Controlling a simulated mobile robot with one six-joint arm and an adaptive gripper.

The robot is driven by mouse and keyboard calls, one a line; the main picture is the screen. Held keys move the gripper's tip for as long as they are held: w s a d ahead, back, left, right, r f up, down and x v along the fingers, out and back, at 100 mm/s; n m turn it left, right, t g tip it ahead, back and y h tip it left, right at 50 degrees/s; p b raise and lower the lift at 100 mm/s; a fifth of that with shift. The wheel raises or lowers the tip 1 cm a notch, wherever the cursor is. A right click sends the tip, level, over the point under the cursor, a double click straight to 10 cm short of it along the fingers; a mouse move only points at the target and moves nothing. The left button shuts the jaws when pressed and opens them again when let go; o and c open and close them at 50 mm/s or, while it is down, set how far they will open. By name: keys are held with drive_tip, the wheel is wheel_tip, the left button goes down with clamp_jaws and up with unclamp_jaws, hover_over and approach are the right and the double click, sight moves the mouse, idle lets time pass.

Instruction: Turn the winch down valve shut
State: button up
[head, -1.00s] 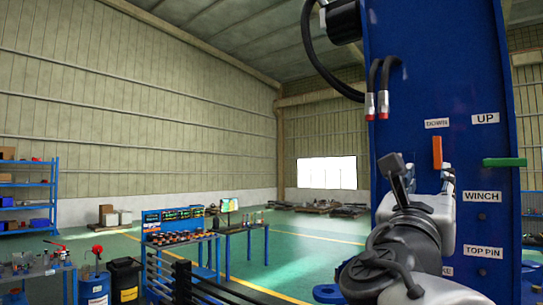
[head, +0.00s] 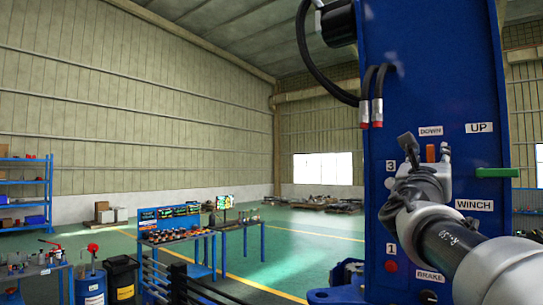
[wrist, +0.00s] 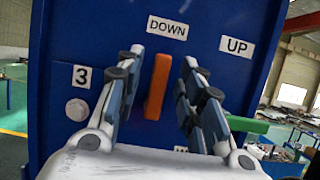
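The winch down valve has an orange handle (wrist: 157,87), which stands upright under the DOWN label (wrist: 167,27) on the blue panel. In the head view the top of the orange handle (head: 430,152) shows, and my arm hides its lower part. My gripper (wrist: 157,68) is open, with one finger on each side of the orange handle. Gaps show between the handle and both fingers. In the head view my gripper (head: 427,150) is in front of the panel. The green handle (wrist: 246,124) under the UP label (wrist: 237,46) lies level, to the right of my gripper.
The blue panel (head: 385,60) carries hoses (head: 371,95) at its upper left. A WINCH label (head: 473,205) and a BRAKE label (head: 430,277) are lower down. A workbench (head: 170,235) stands far to the left, with open green floor beyond.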

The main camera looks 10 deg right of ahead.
drive_tip(key=shift+w+d+r, duration=0.15)
drive_tip(key=shift+d, duration=0.1)
drive_tip(key=shift+c, duration=0.4)
clamp_jaws()
